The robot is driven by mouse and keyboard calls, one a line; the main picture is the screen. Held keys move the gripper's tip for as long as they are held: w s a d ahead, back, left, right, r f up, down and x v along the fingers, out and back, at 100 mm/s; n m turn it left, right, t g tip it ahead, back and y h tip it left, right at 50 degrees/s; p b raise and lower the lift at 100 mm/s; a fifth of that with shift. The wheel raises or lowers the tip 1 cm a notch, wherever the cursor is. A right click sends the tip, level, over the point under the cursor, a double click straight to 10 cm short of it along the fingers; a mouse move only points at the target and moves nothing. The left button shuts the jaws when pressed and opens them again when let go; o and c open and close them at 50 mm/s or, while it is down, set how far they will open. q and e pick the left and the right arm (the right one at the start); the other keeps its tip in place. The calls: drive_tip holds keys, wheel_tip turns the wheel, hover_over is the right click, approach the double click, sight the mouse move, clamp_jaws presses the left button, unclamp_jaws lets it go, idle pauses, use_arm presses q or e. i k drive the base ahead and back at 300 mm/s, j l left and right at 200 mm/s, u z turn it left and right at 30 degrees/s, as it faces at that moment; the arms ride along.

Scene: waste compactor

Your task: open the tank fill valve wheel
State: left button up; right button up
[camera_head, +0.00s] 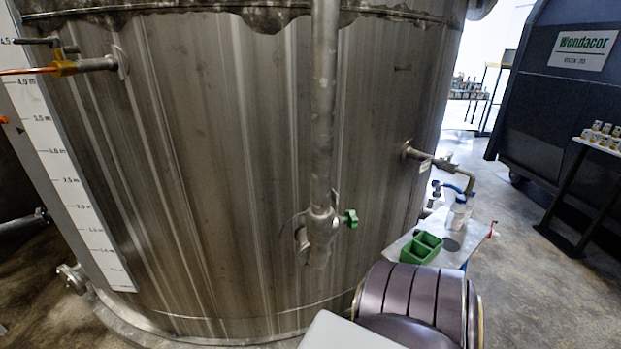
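A small green valve wheel (350,218) sits on the right side of a valve body (321,226), at the lower part of a vertical grey pipe (324,100). The pipe runs down in front of a large metal tank (220,160). The wheel is seen nearly edge-on, so I cannot tell how far it is turned. Neither of my grippers shows in the head view, and nothing is seen touching the wheel.
A level scale (65,180) runs down the tank's left side. Right of the tank are a side pipe (455,172), a small table (478,231) with a green divided bin (421,247), and a dark Wendacor machine (540,110).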

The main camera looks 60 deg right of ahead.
sight(351, 219)
drive_tip(key=k+l+z, duration=0.15)
drive_tip(key=l+z, duration=0.3)
drive_tip(key=l, duration=0.8)
drive_tip(key=l+z, duration=0.5)
drive_tip(key=l, duration=0.8)
drive_tip(key=i, duration=0.05)
